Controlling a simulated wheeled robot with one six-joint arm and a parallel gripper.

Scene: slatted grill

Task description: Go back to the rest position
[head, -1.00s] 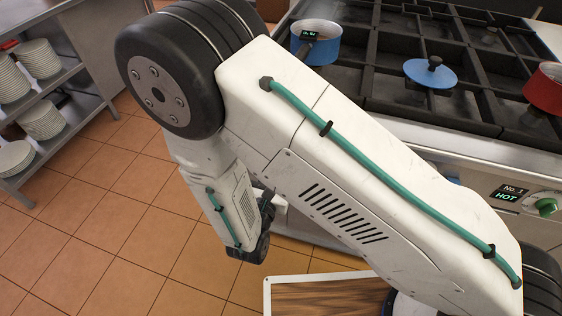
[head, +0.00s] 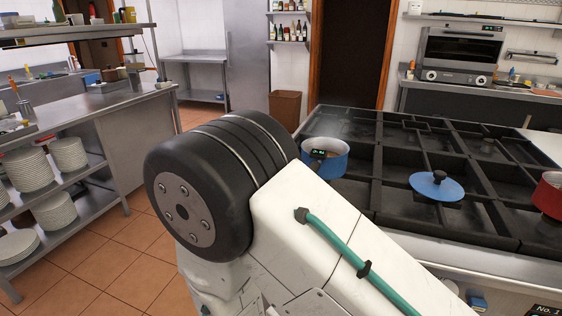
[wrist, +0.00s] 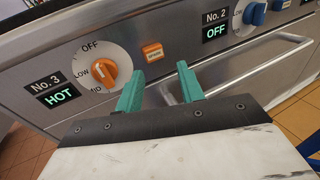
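My gripper (wrist: 158,86) shows in the wrist view as two teal fingers held apart, with nothing between them. It is in front of the stove's control panel (wrist: 207,75). An orange knob (wrist: 104,71) is left of the fingers, beside a "No. 3 HOT" display (wrist: 58,92). An orange button (wrist: 152,52) is just beyond the fingertips; whether they touch the panel I cannot tell. In the head view my folded arm fills the lower middle, and the gripper is out of view.
The stove (head: 400,215) stands close on the right. It bears a blue pot (head: 326,158), a blue lid (head: 437,187) and a red pot (head: 550,195). A steel shelf unit with plates (head: 70,153) stands left. Tiled floor (head: 110,262) is free between them.

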